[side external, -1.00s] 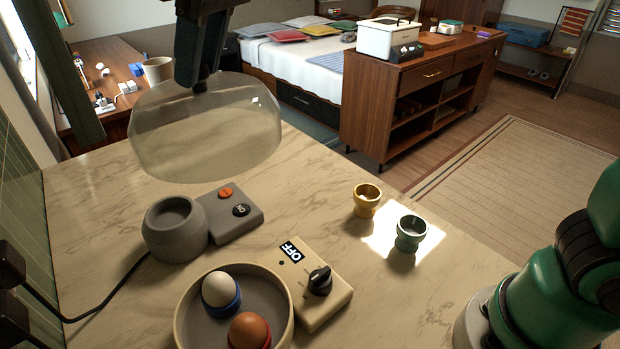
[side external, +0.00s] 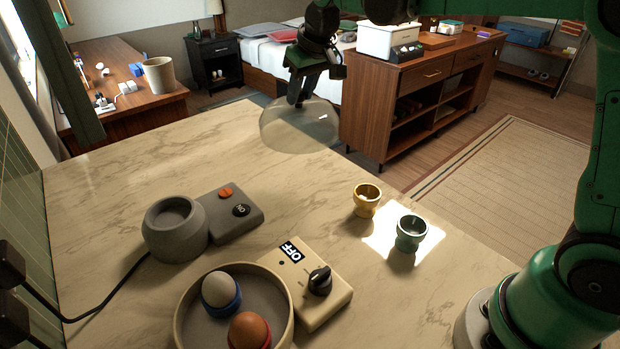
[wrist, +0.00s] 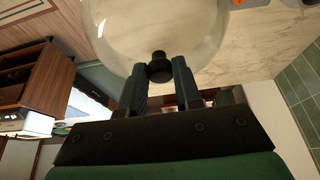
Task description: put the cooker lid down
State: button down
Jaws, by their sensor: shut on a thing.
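The clear, dome-shaped cooker lid (side external: 300,127) hangs in the air over the far right part of the marble counter in the side external view. My gripper (side external: 297,98) is shut on the lid's knob from above. In the wrist view my gripper (wrist: 160,72) has its two fingers on either side of the dark knob, with the clear lid (wrist: 150,25) beyond them. The beige cooker (side external: 192,325) stands open at the front, holding a white egg (side external: 220,290) and a brown egg (side external: 250,330). Its control box (side external: 318,290) shows OFF.
A grey cooker base (side external: 175,230) with a control box stands at the left of the counter. A gold egg cup (side external: 367,200) and a green egg cup (side external: 411,233) stand at the right. The far middle of the counter (side external: 200,150) is bare.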

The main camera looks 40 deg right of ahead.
aim_at(317, 117)
notch_tip(317, 117, down, 12)
dwell(0.4)
jog(key=c, duration=0.6)
grip_release()
jog(key=shift+f, duration=0.15)
jog(key=v, duration=1.1)
jog(key=shift+r, duration=0.25)
jog(key=shift+s+r, duration=0.45)
jog(key=shift+s, duration=0.05)
jog(key=s+a+f+t, duration=0.1)
jog(key=s+f+t, duration=0.1)
jog(key=s, duration=1)
jog(key=shift+s+f+t, duration=0.2)
jog(key=shift+f+t, duration=0.1)
jog(key=shift+f, duration=0.55)
